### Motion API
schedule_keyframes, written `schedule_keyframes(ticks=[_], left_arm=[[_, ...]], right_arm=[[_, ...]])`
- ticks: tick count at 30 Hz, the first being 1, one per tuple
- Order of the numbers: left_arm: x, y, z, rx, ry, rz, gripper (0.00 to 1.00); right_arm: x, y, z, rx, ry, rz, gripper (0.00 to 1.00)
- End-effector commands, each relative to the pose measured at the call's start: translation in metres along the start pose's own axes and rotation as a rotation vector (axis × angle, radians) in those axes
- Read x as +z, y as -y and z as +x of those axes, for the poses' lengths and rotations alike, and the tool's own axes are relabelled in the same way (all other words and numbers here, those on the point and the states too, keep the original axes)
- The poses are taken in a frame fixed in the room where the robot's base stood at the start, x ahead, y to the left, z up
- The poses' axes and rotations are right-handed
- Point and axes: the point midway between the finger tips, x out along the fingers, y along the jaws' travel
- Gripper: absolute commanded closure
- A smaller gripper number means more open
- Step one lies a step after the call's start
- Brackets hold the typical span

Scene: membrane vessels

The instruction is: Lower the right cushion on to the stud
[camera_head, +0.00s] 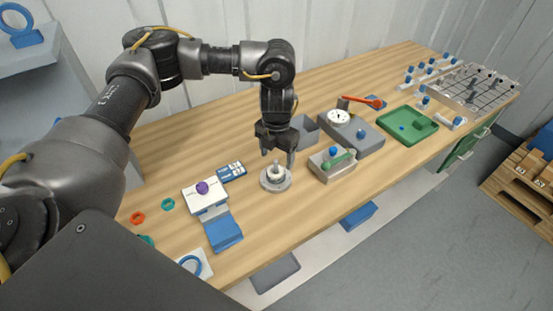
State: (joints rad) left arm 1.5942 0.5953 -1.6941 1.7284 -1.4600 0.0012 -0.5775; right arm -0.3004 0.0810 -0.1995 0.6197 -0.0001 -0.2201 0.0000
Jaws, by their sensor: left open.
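My left gripper (278,157) points straight down with its fingers apart. It is just above a round grey metal base (275,184) with a pale ring-shaped part (276,171) in its middle. I see nothing held between the fingers, and I cannot tell whether they touch the ring-shaped part. I cannot make out for sure which thing is the right cushion, nor the stud. My right gripper is not in view.
Left of the base are a white block with a purple knob (202,188), a blue wedge (224,233) and a blue card (231,171).

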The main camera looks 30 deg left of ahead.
Motion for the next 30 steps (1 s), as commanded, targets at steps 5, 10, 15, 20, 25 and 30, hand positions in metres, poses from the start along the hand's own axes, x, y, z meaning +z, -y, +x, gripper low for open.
schedule_keyframes(ticks=[5,10,15,20,25,30], left_arm=[[0.001,-0.001,-0.038,0.002,0.006,0.001,0.30],[0.001,-0.001,-0.067,0.002,0.004,0.000,0.30],[0.000,0.000,-0.083,0.001,0.001,0.000,0.30],[0.000,0.000,-0.087,0.000,-0.001,0.000,0.30],[0.000,0.000,-0.087,0.000,-0.001,0.000,0.30],[0.000,0.000,-0.087,0.000,0.000,0.000,0.30]], right_arm=[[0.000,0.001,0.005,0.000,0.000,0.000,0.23],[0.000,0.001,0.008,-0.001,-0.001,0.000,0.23],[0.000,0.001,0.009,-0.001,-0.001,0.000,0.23],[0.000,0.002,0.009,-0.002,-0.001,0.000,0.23],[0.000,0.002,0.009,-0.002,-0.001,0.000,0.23],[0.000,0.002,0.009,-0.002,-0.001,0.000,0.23]])
